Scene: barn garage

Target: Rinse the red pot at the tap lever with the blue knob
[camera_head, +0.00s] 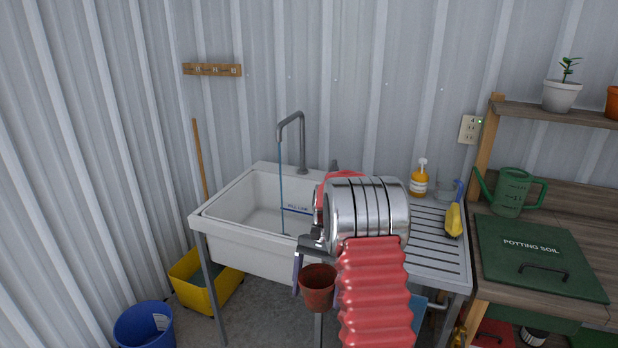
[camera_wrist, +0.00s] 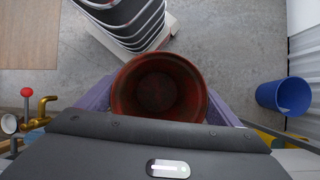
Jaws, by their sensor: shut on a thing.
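The red pot (camera_head: 318,290) is a small terracotta-red plant pot, upright in front of the sink's front wall, outside the basin. My gripper (camera_head: 312,266) is shut on it. In the wrist view I look down into the pot (camera_wrist: 160,88), which looks empty, with a purple finger on each side. The grey spout (camera_head: 291,119) stands behind the white sink (camera_head: 228,236), and a thin blue water stream (camera_head: 281,190) falls into the basin. No blue knob shows; my arm hides part of the area right of the spout. A red-knobbed brass tap (camera_wrist: 38,108) shows in the wrist view.
A workbench with a green watering can (camera_head: 511,192) stands at right. A yellow tub (camera_head: 207,289) and blue bucket (camera_head: 146,328) stand on the floor at left.

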